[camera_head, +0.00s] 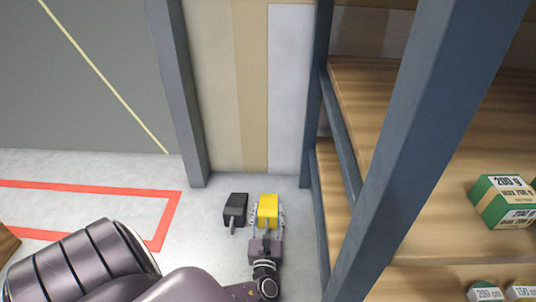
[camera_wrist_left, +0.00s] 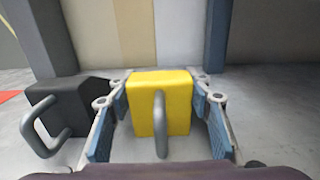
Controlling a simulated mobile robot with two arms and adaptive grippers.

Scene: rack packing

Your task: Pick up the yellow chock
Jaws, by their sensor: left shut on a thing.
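The yellow chock (camera_head: 267,205) is on or just above the grey floor near the wall, left of the rack post; I cannot tell whether it touches the floor. In the left wrist view the yellow chock (camera_wrist_left: 175,92) shows its block and a grey loop handle facing me. My left gripper (camera_head: 267,214) has its fingers on both sides of the chock and is shut on it. The left gripper's blue pads also show in the wrist view (camera_wrist_left: 160,125). My right gripper is not in view.
A black chock (camera_head: 235,208) with a grey handle sits just left of the yellow one. A wooden rack with blue-grey posts (camera_head: 312,110) stands close on the right, with a green box (camera_head: 503,203) on a shelf. Red floor marking (camera_head: 165,215) lies to the left.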

